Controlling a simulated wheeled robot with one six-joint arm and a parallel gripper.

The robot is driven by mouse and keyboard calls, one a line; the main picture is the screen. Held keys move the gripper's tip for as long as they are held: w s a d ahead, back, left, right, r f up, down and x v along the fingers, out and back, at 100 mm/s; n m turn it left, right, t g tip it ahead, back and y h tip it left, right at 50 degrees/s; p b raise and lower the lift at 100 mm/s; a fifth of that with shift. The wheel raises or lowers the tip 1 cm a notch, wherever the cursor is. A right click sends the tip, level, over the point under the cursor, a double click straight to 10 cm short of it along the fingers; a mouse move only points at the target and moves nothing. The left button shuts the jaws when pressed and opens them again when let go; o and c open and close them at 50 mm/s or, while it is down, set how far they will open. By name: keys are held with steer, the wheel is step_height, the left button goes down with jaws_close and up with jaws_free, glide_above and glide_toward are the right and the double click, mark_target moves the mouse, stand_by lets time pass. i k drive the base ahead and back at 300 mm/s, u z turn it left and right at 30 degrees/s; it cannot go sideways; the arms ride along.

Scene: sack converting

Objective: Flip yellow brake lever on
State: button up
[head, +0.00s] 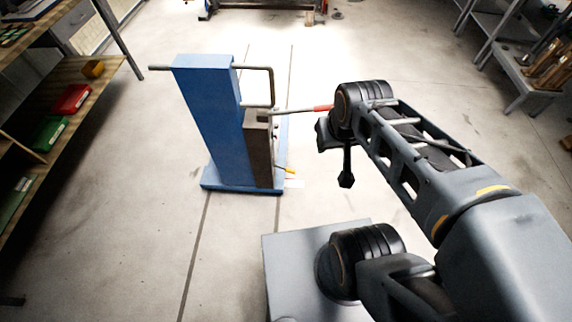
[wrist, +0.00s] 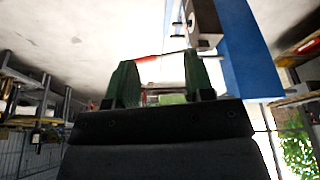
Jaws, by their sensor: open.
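A small yellow lever (head: 287,170) sticks out low on the right side of a blue machine column (head: 210,115), near its foot. I cannot make the yellow lever out in the wrist view. My gripper (wrist: 158,75) shows its two green fingers spread apart, with nothing held between them. In the head view its fingers are mostly hidden by my wrist, which is right of the column and higher than the yellow lever. The blue column also shows at the upper right of the wrist view (wrist: 245,50).
A rod with a red grip (head: 323,108) juts right from the grey-brown box (head: 258,150) on the column, close to my wrist. A bent metal handle (head: 272,85) stands above it. Shelves with red (head: 72,99) and green bins are left. Open floor surrounds the column.

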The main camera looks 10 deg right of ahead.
mark_target(290, 170)
steer(key=u, duration=0.05)
steer(key=i, duration=0.1)
steer(key=z, duration=3.1)
steer(key=k, duration=1.95)
steer(key=u, duration=2.25)
